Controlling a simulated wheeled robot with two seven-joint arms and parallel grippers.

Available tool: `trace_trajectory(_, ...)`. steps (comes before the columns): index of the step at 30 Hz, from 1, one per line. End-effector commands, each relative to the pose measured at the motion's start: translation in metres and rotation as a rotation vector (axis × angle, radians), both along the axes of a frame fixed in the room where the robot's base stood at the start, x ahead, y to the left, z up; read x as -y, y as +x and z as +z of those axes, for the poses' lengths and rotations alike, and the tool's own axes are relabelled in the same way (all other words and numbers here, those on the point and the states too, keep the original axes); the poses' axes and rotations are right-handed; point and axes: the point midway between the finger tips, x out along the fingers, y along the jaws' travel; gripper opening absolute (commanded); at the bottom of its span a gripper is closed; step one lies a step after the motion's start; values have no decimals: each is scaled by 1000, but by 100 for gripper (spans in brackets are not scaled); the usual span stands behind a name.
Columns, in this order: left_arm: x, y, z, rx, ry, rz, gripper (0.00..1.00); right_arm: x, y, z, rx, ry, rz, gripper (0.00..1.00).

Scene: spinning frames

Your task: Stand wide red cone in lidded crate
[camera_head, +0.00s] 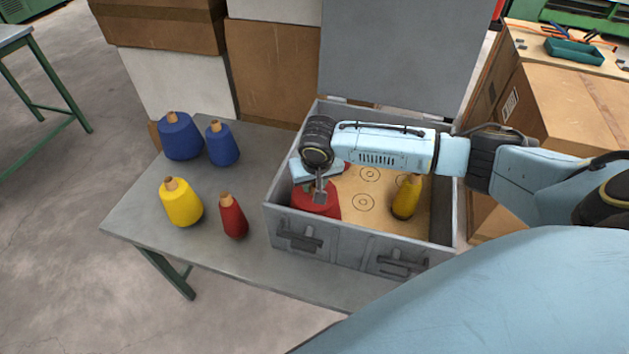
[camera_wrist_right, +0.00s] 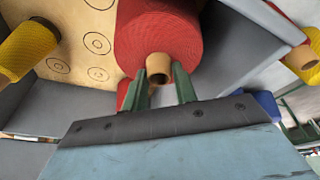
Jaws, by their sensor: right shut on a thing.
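The wide red cone (camera_head: 317,205) is inside the left part of the open grey crate (camera_head: 350,245), upright or nearly so. My right gripper (camera_head: 319,187) comes down over its top. In the right wrist view, the gripper (camera_wrist_right: 160,90) has its green fingers on either side of the tan tip of the red cone (camera_wrist_right: 155,35). I cannot tell whether the cone's base touches the crate floor. The crate's lid (camera_head: 390,50) stands raised at the back. The tan floor (camera_head: 365,180) carries printed rings. My left gripper is not in view.
A yellow cone (camera_head: 406,197) stands in the crate's right part. On the table (camera_head: 140,215) left of the crate stand two blue cones (camera_head: 180,137) (camera_head: 222,145), a wide yellow cone (camera_head: 181,203) and a narrow red cone (camera_head: 233,217). Cardboard boxes (camera_head: 275,75) are behind.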

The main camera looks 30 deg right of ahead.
Motion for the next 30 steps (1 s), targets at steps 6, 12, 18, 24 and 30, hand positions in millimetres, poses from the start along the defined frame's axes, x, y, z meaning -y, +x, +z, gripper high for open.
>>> trace_trajectory(6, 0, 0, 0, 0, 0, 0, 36, 0, 2, 2, 7, 1, 0, 0)
trace_trajectory(12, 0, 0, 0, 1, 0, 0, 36, 0, 2, -2, 7, 1, 0, 0)
trace_trajectory(18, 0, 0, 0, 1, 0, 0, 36, 0, 2, -4, 8, 1, 0, 31)
trace_trajectory(24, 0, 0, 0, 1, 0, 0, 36, 0, 1, -5, 4, 1, 0, 53)
trace_trajectory(30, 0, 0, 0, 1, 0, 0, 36, 0, -2, -9, -5, -1, 0, 53)
